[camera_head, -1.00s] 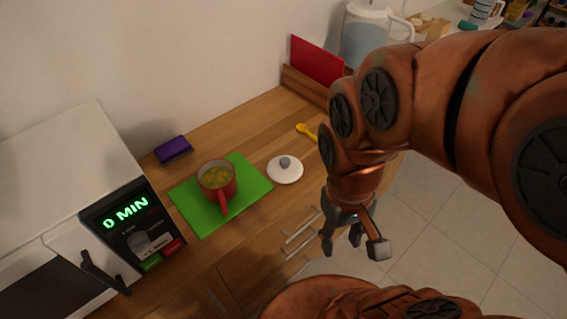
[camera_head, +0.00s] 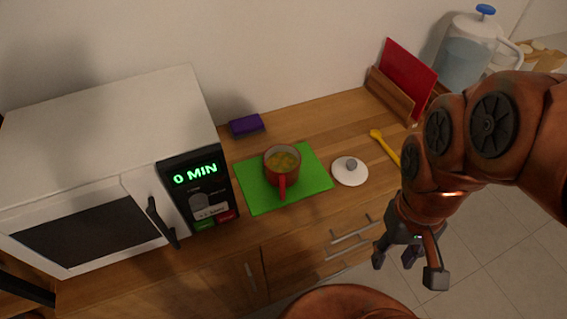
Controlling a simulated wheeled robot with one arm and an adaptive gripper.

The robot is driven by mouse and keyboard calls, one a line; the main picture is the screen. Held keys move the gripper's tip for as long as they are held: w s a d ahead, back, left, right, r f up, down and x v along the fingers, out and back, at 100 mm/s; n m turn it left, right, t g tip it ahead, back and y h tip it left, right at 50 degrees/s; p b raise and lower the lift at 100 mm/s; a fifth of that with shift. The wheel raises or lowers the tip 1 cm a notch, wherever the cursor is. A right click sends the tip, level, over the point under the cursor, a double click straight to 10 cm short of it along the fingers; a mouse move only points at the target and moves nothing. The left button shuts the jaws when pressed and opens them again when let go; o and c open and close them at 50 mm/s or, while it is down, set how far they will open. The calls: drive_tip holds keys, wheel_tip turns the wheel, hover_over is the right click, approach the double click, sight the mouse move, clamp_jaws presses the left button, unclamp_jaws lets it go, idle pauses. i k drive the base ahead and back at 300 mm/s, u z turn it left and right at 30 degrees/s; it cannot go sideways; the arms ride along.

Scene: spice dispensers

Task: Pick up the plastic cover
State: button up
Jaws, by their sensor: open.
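A round white cover (camera_head: 350,171) with a grey knob lies on the wooden counter, just right of the green mat (camera_head: 256,201). It appears to be the plastic cover. A red pot (camera_head: 282,166) with yellowish food inside stands uncovered on the mat, its handle pointing to the front. My gripper (camera_head: 408,262) is open and empty. It hangs pointing down in front of the counter, to the right of and nearer than the cover, and touches nothing that I can see.
A white microwave (camera_head: 108,140) showing "0 MIN" stands at the left. A purple sponge (camera_head: 246,125) lies behind the mat. A yellow spoon (camera_head: 384,147) lies right of the cover. A red board (camera_head: 407,80) in a wooden holder and a water pitcher (camera_head: 467,50) stand behind.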

sight(348, 171)
drive_tip(key=k, duration=1.3)
drive_tip(key=u, duration=0.85)
drive_tip(key=i, duration=1.45)
drive_tip(key=z, duration=0.7)
